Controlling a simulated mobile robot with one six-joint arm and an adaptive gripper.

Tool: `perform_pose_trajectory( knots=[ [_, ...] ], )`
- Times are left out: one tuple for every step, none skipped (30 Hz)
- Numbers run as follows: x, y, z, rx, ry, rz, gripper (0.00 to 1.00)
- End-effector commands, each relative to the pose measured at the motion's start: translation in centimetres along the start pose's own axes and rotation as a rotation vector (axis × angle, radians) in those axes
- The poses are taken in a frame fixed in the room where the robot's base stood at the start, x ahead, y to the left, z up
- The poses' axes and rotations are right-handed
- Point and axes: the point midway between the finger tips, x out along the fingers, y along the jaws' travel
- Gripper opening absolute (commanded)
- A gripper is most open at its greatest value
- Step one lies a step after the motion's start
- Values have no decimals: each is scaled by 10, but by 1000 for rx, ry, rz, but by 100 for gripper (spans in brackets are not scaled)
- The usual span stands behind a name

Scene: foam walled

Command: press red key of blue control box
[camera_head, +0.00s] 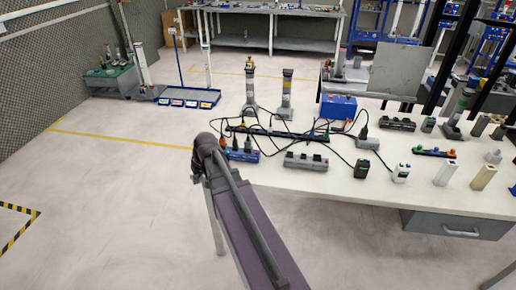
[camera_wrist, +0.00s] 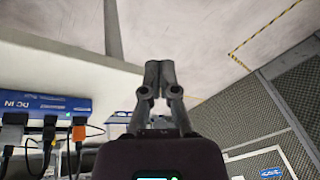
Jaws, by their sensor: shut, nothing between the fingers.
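My gripper (camera_wrist: 159,68) is shut and empty in the wrist view, its two fingers together. In the head view my arm ends by the table's left front corner, and the fingers cannot be made out. A blue box-like unit marked "DC IN" (camera_wrist: 45,103) is left of my fingers, apart from them, with black plugs and an orange plug. What looks like the same blue unit (camera_head: 243,155) lies at the table corner, right beside my arm's end. Another blue box (camera_head: 338,107) stands farther back. I cannot tell which is the control box. No red key can be made out.
The white table (camera_head: 330,179) holds cables, a grey power strip (camera_head: 306,161), two upright posts at the back and several small devices at the right. The floor (camera_head: 120,185) left of the table is clear. A blue-edged tray (camera_head: 189,98) stands farther off.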

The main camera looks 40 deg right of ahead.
Motion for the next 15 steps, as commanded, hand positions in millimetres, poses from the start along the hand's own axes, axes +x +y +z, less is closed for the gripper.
perform_pose_trajectory(
  knots=[
    [-4, 16, -14, 21, 24, -16, 0],
    [-6, 25, -20, 32, 37, -27, 0],
    [-8, 36, -27, 45, 55, -40, 0],
    [-10, 44, -33, 55, 70, -51, 0],
    [-12, 53, -38, 65, 85, -60, 0],
    [-16, 64, -45, 79, 105, -73, 0],
    [-18, 74, -50, 89, 120, -81, 0],
    [-21, 83, -55, 99, 136, -90, 0],
    [-25, 96, -62, 113, 158, -101, 0],
    [-28, 106, -66, 123, 173, -109, 0],
    [-31, 116, -70, 133, 190, -117, 0],
    [-35, 129, -76, 147, 212, -126, 0],
    [-38, 139, -80, 157, 230, -134, 0],
    [-42, 150, -84, 167, 247, -139, 0],
    [-47, 164, -89, 181, 270, -148, 0]
  ],
)
